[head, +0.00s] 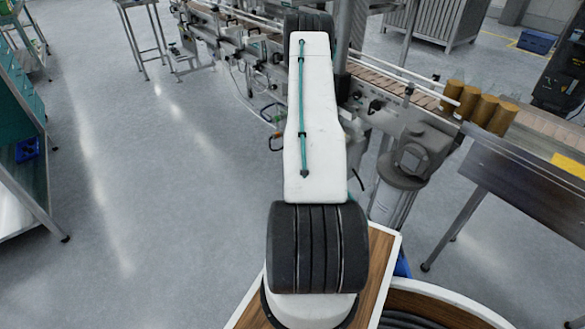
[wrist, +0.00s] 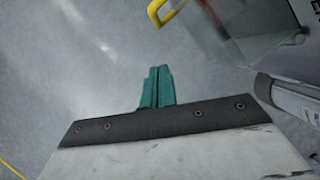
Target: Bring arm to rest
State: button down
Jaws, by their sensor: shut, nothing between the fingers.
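My gripper (wrist: 157,88) shows in the wrist view as two green fingers pressed together, shut and empty, in front of a dark mounting plate. Grey floor lies behind it. In the head view my white and black arm stretches forward from my base toward the conveyor line. My gripper is hidden in the head view behind the arm.
The conveyor (head: 395,82) runs from the upper left to the right, with several brown-gold cylinders (head: 480,105) on it. A shelf rack (head: 25,130) stands at the left. The floor (head: 160,200) between is clear.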

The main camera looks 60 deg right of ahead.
jog(key=v, duration=0.7)
jog(key=shift+r, duration=0.2)
jog(key=shift+w+a, duration=0.15)
